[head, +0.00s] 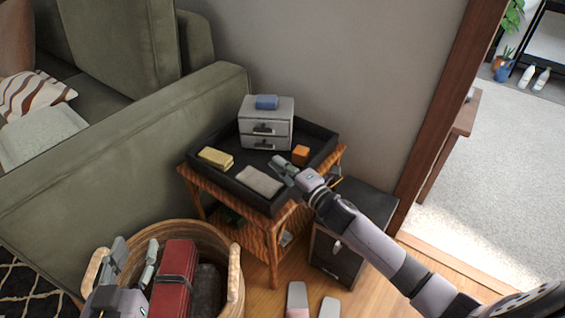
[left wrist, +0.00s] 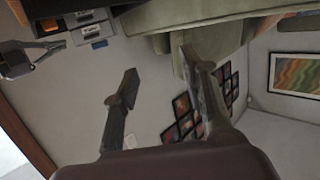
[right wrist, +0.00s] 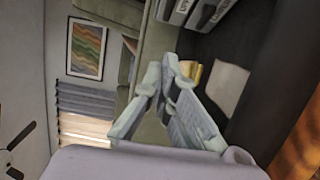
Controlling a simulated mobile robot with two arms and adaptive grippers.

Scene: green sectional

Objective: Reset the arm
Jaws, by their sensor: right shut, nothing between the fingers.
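My right gripper (head: 283,166) reaches in from the lower right and hangs over the black tray (head: 240,188) on the wooden side table. Its fingers (right wrist: 162,75) are shut in the right wrist view, with nothing held. My left gripper (head: 134,250) is at the lower left, in front of or above the wicker basket; its fingers stand apart and empty. The left wrist view also shows these fingers (left wrist: 160,75) wide apart. My right gripper shows at that view's left edge (left wrist: 30,55).
The tray holds a small grey drawer unit (head: 266,128) with a blue item (head: 266,102) on top, a yellow block (head: 216,158), a grey cloth (head: 259,181) and an orange cube (head: 300,154). The basket (head: 235,275) holds a red case (head: 174,280). A black cabinet (head: 335,262) stands beside the table.

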